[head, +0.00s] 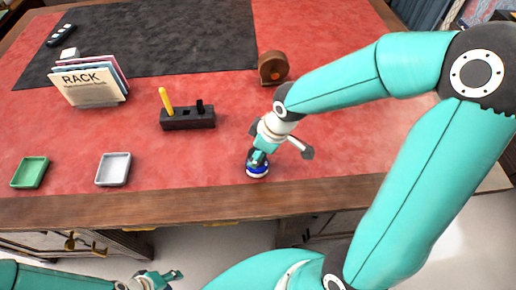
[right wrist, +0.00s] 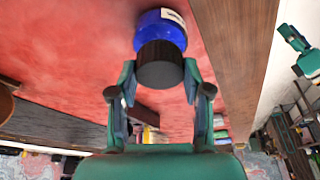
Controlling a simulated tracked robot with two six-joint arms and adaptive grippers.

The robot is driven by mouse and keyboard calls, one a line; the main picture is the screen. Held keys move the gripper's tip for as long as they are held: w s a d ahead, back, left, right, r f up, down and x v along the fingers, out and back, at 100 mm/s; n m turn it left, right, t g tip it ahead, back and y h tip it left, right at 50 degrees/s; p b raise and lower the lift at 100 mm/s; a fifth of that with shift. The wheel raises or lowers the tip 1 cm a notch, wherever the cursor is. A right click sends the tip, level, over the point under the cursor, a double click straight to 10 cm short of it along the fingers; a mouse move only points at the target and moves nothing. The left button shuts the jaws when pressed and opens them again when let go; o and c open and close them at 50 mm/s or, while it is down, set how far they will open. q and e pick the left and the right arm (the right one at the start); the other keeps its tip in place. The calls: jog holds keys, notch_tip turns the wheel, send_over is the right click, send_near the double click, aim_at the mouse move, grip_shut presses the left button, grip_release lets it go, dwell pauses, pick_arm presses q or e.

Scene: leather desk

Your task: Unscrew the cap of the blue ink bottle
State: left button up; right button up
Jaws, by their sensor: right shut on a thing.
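The blue ink bottle (head: 257,172) stands on the red leather near the desk's front edge. In the right wrist view the bottle's blue body (right wrist: 154,32) carries a white label, and its black cap (right wrist: 160,66) faces my camera. My right gripper (head: 259,157) comes down over the bottle from above and hides most of the cap in the head view. In the right wrist view its fingers (right wrist: 159,74) sit on both sides of the cap and are shut on it. My left gripper (head: 168,277) is low in front of the desk, away from the bottle; its finger opening is too small to judge.
A dark pen holder (head: 188,119) with a yellow pen, a brown tape dispenser (head: 273,68), and a rack of booklets (head: 88,87) stand behind. A green tray (head: 30,172) and a white tray (head: 113,169) lie left. The leather right of the bottle is clear.

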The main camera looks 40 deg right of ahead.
jog(key=shift+s+n+p, duration=0.1)
jog(key=shift+n+p, duration=0.8)
jog(key=shift+p, duration=0.05)
jog(key=shift+y, duration=0.3)
jog(key=shift+f, duration=0.1)
jog(key=shift+n+g+p, duration=0.3)
jog(key=shift+n+p, duration=0.4)
jog(key=shift+n, duration=0.6)
jog(key=shift+n+g+y, duration=0.3)
jog(key=shift+n+g, duration=0.1)
jog(key=shift+n, duration=0.5)
